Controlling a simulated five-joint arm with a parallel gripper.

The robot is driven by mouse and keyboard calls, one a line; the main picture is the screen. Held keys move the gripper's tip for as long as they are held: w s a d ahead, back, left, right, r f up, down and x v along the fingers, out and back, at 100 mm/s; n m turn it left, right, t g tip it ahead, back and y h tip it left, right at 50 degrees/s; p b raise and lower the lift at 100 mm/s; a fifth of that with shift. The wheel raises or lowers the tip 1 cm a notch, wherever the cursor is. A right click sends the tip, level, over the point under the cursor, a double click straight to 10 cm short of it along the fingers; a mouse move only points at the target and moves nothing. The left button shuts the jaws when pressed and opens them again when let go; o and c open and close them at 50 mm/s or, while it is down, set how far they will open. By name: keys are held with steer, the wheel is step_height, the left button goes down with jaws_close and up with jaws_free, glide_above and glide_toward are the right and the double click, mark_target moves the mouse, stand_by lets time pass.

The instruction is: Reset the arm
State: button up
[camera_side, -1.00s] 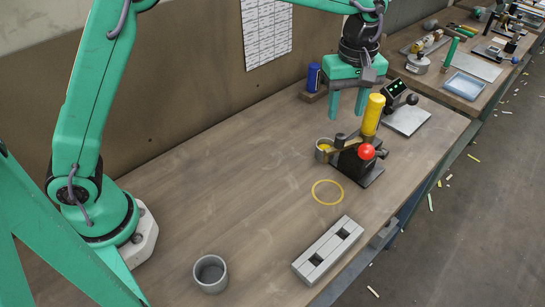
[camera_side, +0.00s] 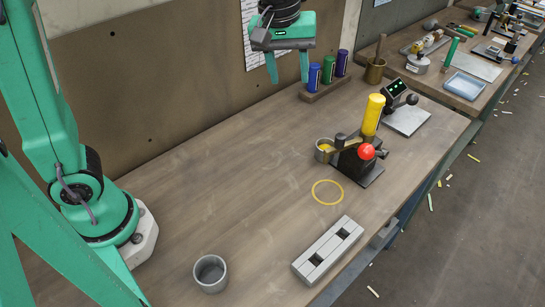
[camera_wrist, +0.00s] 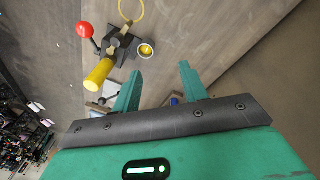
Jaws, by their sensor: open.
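My gripper (camera_side: 288,68) is open and empty, held in the air above the back of the bench, left of the coloured rolls. In the wrist view its two green fingers (camera_wrist: 158,85) stand apart with nothing between them. A blue roll (camera_side: 314,75), a green roll (camera_side: 328,69) and a purple roll (camera_side: 342,63) stand upright in a wooden holder (camera_side: 325,89).
A grey cup (camera_side: 210,272) and a grey slotted block (camera_side: 328,250) sit near the front edge. A yellow ring (camera_side: 327,192) lies on the bench. A brass pot (camera_side: 375,71) and a small display (camera_side: 394,90) stand at the back right. The bench's left middle is clear.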

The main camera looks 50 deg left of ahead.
steer(key=s+a+f+m+t, duration=0.1)
steer(key=s+a+m, duration=0.3)
steer(key=s, duration=0.5)
steer(key=s+a+f+m+t, duration=0.1)
steer(key=s+a+m+t, duration=0.1)
steer(key=s+a, duration=0.4)
steer(key=s+m, duration=0.1)
steer(key=s, duration=0.1)
steer(key=shift+s+a+f+m+t+y, duration=0.2)
steer(key=shift+s+a+m+t+y, duration=0.1)
steer(key=shift+s+a+m, duration=0.1)
steer(key=shift+w+d, duration=0.1)
